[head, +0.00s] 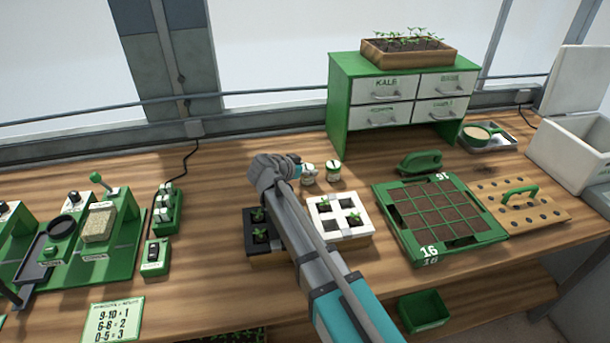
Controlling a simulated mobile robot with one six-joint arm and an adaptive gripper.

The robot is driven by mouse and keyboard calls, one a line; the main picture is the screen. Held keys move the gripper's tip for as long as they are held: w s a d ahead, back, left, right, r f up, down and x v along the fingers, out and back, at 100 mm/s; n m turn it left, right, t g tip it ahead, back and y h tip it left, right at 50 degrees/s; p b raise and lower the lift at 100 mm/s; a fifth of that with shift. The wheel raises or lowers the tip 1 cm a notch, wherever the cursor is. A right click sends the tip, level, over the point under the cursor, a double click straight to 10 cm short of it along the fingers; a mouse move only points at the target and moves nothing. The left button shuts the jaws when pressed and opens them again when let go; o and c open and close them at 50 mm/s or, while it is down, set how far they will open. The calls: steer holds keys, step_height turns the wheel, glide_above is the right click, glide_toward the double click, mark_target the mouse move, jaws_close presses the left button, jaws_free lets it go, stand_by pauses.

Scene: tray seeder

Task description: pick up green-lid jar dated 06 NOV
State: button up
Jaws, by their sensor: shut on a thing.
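Two small jars with pale labels stand close together behind the white planter block. The right jar (333,170) shows a green lid with a dark mark on top. The left jar (309,176) is partly covered by my gripper, and its lid is hard to make out. The dates are too small to read. My gripper (300,171) is at the left jar, shut on it as far as I can tell; the fingertips are small and mostly hidden by my wrist. I cannot tell whether this jar is off the table.
A white planter block (318,232) and a black one (250,224) with seedlings sit below my wrist. Right are a green gridded soil tray (392,222), a green handled tool (420,162) and a peg board (555,212). A drawer cabinet (340,110) stands behind.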

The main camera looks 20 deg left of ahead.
steer(key=shift+c, duration=1.4)
steer(key=shift+r, duration=0.2)
step_height(320, 180, up, 2)
steer(key=p, duration=0.2)
steer(key=shift+r+p, duration=0.15)
steer(key=shift+p, duration=0.2)
steer(key=s+d+r+p, duration=0.6)
steer(key=s+r+p, duration=0.1)
steer(key=s+d+r+p, duration=0.3)
steer(key=shift+s+r, duration=0.15)
steer(key=shift+s, duration=0.15)
